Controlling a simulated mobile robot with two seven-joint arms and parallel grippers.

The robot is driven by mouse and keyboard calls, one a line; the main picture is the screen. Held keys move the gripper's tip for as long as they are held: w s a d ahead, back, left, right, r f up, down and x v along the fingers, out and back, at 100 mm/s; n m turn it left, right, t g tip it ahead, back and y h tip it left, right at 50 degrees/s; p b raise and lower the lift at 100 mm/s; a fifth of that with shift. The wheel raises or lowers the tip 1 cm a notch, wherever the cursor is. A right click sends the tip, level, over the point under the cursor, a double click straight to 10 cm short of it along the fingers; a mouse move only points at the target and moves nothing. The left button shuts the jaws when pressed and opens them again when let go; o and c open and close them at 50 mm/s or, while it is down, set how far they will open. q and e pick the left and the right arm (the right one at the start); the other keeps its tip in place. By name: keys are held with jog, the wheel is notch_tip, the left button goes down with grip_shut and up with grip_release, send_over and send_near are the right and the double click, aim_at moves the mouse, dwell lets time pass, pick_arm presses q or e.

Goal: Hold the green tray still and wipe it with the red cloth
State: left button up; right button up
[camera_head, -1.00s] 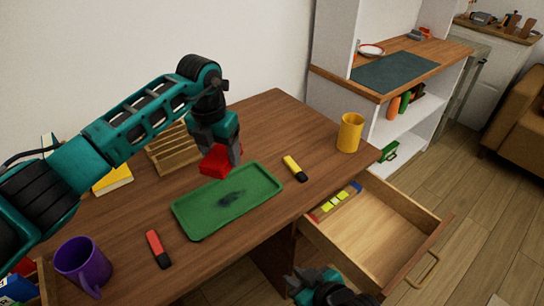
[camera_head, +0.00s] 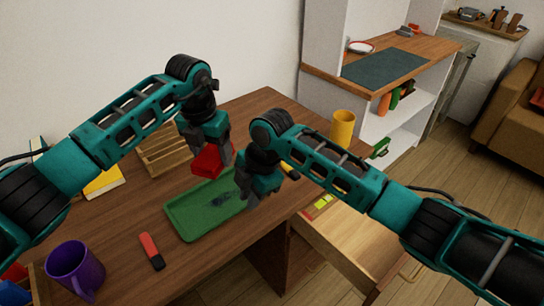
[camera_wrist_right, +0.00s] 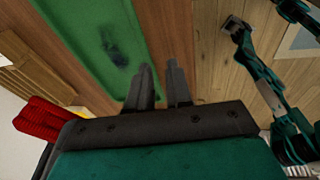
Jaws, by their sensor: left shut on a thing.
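The green tray (camera_head: 185,215) lies flat on the wooden desk, with a dark smudge near its middle. It also shows in the right wrist view (camera_wrist_right: 85,45). My left gripper (camera_head: 205,150) is shut on the red cloth (camera_head: 207,162), held above the tray's far left part. The cloth shows at the left of the right wrist view (camera_wrist_right: 42,118). My right gripper (camera_head: 265,185) is over the tray's right end, hiding that part in the head view. In the right wrist view its fingers (camera_wrist_right: 160,85) stand apart, close to the tray's long rim. I cannot tell whether they touch it.
A yellow mug (camera_head: 342,128) stands at the right end. An open drawer (camera_head: 350,240) is under my right arm.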

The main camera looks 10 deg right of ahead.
jog(key=w+d+r+h, duration=0.2)
jog(key=w+d+r, duration=0.3)
jog(key=w, duration=0.1)
jog(key=shift+t, duration=0.4)
jog(key=f, duration=0.4)
jog(key=w+f, duration=0.1)
jog(key=f, duration=0.6)
jog(key=shift+w+a+f, duration=0.25)
jog(key=shift+f, duration=0.15)
jog(key=shift+c, duration=0.3)
